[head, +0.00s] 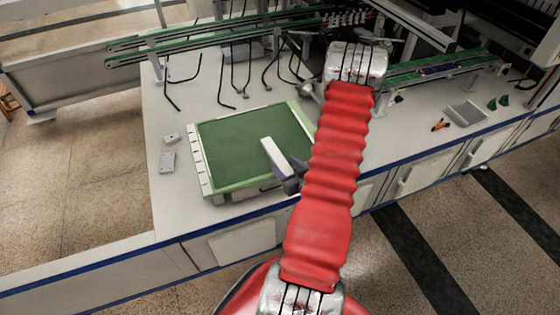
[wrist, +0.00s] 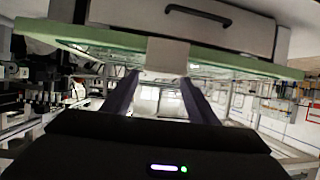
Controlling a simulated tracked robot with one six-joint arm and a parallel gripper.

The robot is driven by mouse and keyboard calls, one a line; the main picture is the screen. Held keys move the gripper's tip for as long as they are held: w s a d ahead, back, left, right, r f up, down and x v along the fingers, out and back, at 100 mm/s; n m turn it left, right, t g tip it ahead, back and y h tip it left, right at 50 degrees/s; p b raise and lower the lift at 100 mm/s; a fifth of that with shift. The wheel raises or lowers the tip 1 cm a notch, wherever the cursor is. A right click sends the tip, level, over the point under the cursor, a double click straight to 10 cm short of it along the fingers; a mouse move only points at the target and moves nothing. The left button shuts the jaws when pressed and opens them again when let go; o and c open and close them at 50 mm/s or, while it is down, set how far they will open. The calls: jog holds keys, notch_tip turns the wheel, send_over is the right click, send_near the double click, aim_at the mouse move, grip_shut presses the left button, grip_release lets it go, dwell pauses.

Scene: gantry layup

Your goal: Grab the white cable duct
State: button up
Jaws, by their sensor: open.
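The white cable duct (head: 277,155) is a short white bar at the right part of the green board (head: 225,139), its near end towards my gripper. My gripper (head: 289,178) is at the board's near right edge, close to that end. In the wrist view, which looks upside down, the two dark fingers of my gripper (wrist: 161,82) are apart. A pale block, which looks like the duct's end (wrist: 167,55), shows at the fingertips, in line with the gap. I cannot tell whether the fingers touch it. My red arm covers part of the board's right side.
The board lies on a white bench (head: 178,100) with a blue front edge. Small grey blocks (head: 168,162) lie left of it. Black hooked rods (head: 232,85) and green rails (head: 200,38) stand behind. A grey tray (head: 466,113) lies at the right.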

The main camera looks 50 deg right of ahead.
aim_at(280, 160)
jog(key=shift+x, duration=2.6)
jog(key=shift+s, duration=0.1)
jog(key=c, duration=1.2)
jog(key=shift+r, duration=0.2)
jog(key=shift+r, duration=4.85)
